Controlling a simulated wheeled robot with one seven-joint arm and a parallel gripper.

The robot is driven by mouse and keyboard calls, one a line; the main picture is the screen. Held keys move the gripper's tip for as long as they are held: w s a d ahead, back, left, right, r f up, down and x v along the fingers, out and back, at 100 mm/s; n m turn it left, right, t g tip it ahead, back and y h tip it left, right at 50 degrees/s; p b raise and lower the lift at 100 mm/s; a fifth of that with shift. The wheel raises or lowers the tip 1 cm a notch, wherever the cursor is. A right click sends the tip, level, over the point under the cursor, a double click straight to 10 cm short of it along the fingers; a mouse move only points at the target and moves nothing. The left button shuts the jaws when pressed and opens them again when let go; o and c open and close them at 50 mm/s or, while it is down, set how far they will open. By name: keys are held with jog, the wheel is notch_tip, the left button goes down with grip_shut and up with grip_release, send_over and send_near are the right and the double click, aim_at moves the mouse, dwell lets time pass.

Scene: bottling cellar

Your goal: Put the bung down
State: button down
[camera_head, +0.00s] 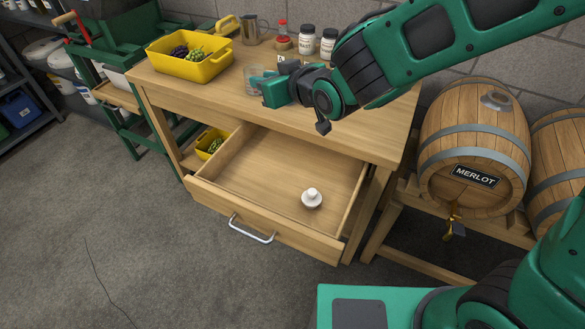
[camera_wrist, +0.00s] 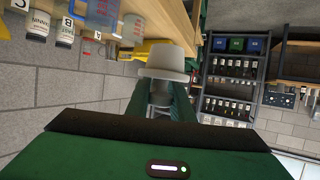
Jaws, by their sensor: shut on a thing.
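A pale grey tapered bung (camera_wrist: 165,62) is held between the fingertips of my gripper (camera_wrist: 162,95) in the wrist view. In the head view my gripper (camera_head: 270,90) is over the workbench top, beside a clear glass vessel (camera_head: 257,74). The bung cannot be made out clearly in the head view. The wrist view is rolled on its side, and the gap between the bung and the bench top cannot be judged.
The bench drawer (camera_head: 262,185) stands open with a small white knobbed thing (camera_head: 312,198) in it. A yellow crate (camera_head: 191,56) with grapes, a metal jug (camera_head: 253,31) and white jars (camera_head: 307,40) stand on the bench (camera_head: 190,98). A Merlot barrel (camera_head: 473,145) is at the right.

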jog(key=s+a+f+n+g, duration=0.1)
jog(key=s+a+f, duration=0.45)
jog(key=f, duration=0.35)
jog(key=s+a+f, duration=0.5)
jog(key=s+f, duration=0.1)
jog(key=f, duration=0.3)
send_over(252, 172)
jog(key=shift+y, duration=0.4)
notch_tip(252, 172, down, 6)
jog(key=shift+s+f, duration=0.1)
jog(key=shift+f, duration=2.15)
jog(key=c, duration=1.6)
grip_release()
jog(key=shift+o, duration=0.2)
